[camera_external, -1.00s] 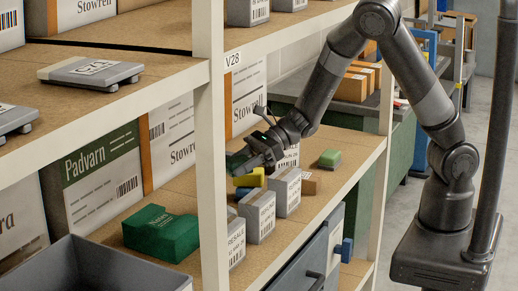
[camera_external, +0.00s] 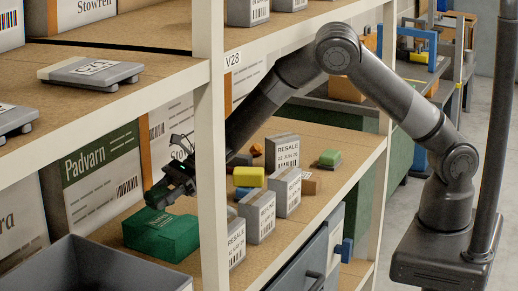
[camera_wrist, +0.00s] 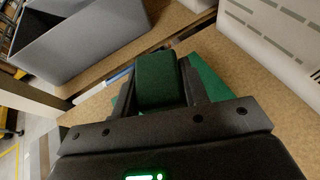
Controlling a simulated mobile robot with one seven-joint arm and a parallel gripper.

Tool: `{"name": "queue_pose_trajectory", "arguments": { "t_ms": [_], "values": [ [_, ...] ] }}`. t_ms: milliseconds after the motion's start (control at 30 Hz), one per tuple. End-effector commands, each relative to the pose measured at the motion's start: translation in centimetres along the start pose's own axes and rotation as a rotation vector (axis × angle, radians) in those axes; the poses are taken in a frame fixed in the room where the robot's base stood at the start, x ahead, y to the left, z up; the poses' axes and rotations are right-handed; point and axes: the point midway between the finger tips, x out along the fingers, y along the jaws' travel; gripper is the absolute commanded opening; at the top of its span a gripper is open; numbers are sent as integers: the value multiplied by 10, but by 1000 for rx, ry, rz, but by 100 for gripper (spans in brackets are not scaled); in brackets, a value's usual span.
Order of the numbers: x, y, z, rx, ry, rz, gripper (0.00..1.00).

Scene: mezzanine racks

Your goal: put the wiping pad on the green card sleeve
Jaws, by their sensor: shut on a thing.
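The wiping pad, a dark green block (camera_wrist: 155,75), is held between the two fingers of my gripper (camera_wrist: 158,92) in the wrist view. In the external view my gripper (camera_external: 172,188) is over the back part of the green card sleeve (camera_external: 160,236), with the pad (camera_external: 155,196) at its tip. The sleeve is a green box lying on the lower shelf board. In the wrist view the sleeve (camera_wrist: 208,80) shows partly, behind the right finger. I cannot tell whether pad and sleeve touch.
A white shelf post (camera_external: 211,170) stands right of my gripper. A Padvarn carton (camera_external: 97,180) stands behind the sleeve, and a grey bin (camera_external: 95,265) is in front. Grey Resale boxes (camera_external: 257,215), a yellow block (camera_external: 249,177) and a green-topped block (camera_external: 329,158) stand to the right.

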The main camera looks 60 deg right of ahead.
Motion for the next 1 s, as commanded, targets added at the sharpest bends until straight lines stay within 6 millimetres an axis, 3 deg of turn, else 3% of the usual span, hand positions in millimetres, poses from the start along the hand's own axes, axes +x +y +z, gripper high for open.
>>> {"name": "queue_pose_trajectory", "arguments": {
  "t_ms": [300, 767, 800, 1000],
  "values": [
    [15, 0, -36, 0, 2, 1, 18],
    [16, 0, -41, 0, 0, 0, 18],
    [16, 0, -41, -1, 0, 0, 43],
    [16, 0, -41, -1, 0, 0, 59]
  ]
}}
